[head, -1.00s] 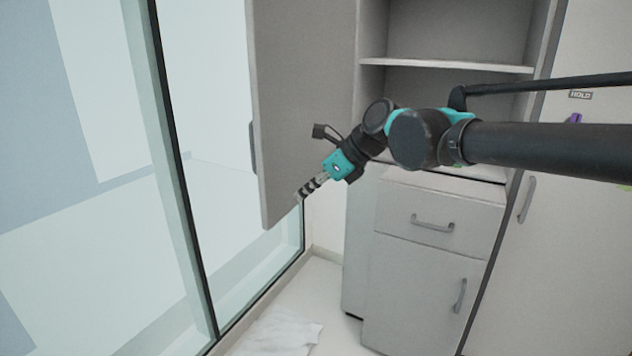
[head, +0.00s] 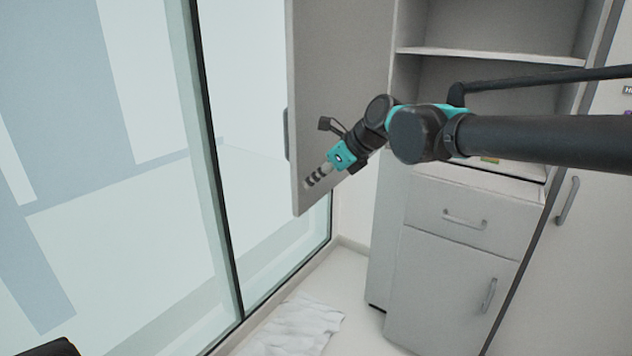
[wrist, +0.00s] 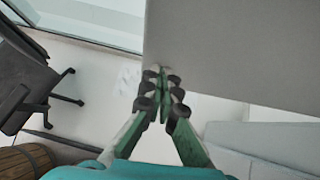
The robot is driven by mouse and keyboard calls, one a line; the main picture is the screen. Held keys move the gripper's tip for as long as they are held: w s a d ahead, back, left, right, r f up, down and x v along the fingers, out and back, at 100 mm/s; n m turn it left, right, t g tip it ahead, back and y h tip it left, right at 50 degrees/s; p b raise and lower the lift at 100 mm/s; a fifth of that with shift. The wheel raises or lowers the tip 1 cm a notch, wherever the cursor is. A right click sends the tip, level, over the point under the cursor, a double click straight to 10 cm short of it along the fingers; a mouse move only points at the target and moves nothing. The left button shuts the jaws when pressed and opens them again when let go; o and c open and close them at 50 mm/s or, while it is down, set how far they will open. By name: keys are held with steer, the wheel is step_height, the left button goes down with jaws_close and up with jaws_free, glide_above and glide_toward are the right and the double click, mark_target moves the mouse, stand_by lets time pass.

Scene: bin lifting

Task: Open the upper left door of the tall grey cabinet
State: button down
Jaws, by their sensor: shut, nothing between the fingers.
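The upper left door (head: 345,80) of the tall grey cabinet (head: 505,30) stands swung wide open in the head view, with its handle (head: 287,134) on the far left edge. The shelves behind it are exposed. My gripper (head: 309,182) is shut and empty by the inner face of the door, near its lower edge. In the wrist view my gripper (wrist: 160,72) has its fingertips together at the lower corner of the door panel (wrist: 235,45). I cannot tell whether they touch it.
A glass wall (head: 225,190) with a dark frame runs close on the left. Below the open shelves are a drawer (head: 460,217) and a lower door (head: 450,285). A white cloth (head: 300,325) lies on the floor. The wrist view shows a dark chair (wrist: 25,85) and a wooden barrel (wrist: 25,162).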

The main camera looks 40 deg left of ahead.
steer(key=a, duration=1.5)
steer(key=shift+s, duration=0.25)
